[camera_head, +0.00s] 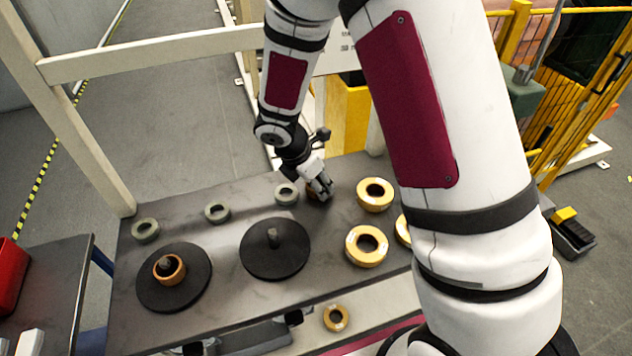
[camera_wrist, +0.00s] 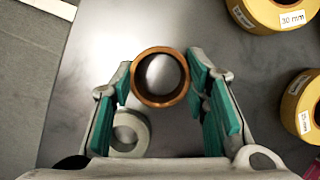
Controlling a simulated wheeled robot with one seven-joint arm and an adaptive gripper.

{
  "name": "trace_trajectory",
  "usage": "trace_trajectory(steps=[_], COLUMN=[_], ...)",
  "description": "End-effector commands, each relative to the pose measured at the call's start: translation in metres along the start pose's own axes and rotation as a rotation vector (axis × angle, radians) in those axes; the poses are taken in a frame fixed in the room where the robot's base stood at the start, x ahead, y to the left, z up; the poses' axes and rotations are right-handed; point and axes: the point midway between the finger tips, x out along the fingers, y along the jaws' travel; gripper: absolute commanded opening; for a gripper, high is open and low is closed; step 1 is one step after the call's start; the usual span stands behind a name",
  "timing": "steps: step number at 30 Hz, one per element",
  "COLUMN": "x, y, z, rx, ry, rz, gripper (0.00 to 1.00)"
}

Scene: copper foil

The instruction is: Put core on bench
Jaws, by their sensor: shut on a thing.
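My gripper (camera_head: 322,188) is shut on a copper-coloured ring, the core (camera_wrist: 137,84), at the back of the dark bench (camera_head: 210,250). In the wrist view my gripper (camera_wrist: 162,85) has its green-padded fingers on both sides of the core, and its hole is empty. In the head view only a sliver of the core (camera_head: 312,193) shows beside the fingers. It is at or just above the bench top; I cannot tell if it touches.
Small grey-green rings (camera_head: 217,212) stand along the back, one (camera_head: 286,194) close left of my gripper. Yellow rolls (camera_head: 375,194) stand to the right. Two black discs (camera_head: 275,262) have posts; the left post carries a copper ring (camera_head: 169,270). Another ring (camera_head: 336,318) lies in front.

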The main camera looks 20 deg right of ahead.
Motion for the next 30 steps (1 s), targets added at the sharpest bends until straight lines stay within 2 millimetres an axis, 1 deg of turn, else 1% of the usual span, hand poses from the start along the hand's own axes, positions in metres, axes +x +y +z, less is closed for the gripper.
trace_trajectory(steps=[5, 6, 8, 9, 20, 23, 25, 30], x=[0.002, 0.003, 0.002, 0.002, -0.001, -0.011, -0.022, -0.058], y=[0.000, 0.000, 0.000, 0.000, -0.001, 0.000, 0.001, 0.001], z=[-0.001, -0.001, -0.001, -0.001, 0.000, 0.000, 0.000, 0.001], rx=[0.000, 0.000, 0.000, 0.000, 0.000, 0.001, 0.001, 0.002], ry=[0.000, 0.000, 0.000, 0.000, 0.000, 0.000, 0.000, 0.000], rz=[0.000, 0.000, 0.000, 0.000, 0.000, 0.002, 0.004, 0.005], gripper=[0.30, 0.44, 0.57, 0.62, 0.62, 0.62, 0.62, 0.62])
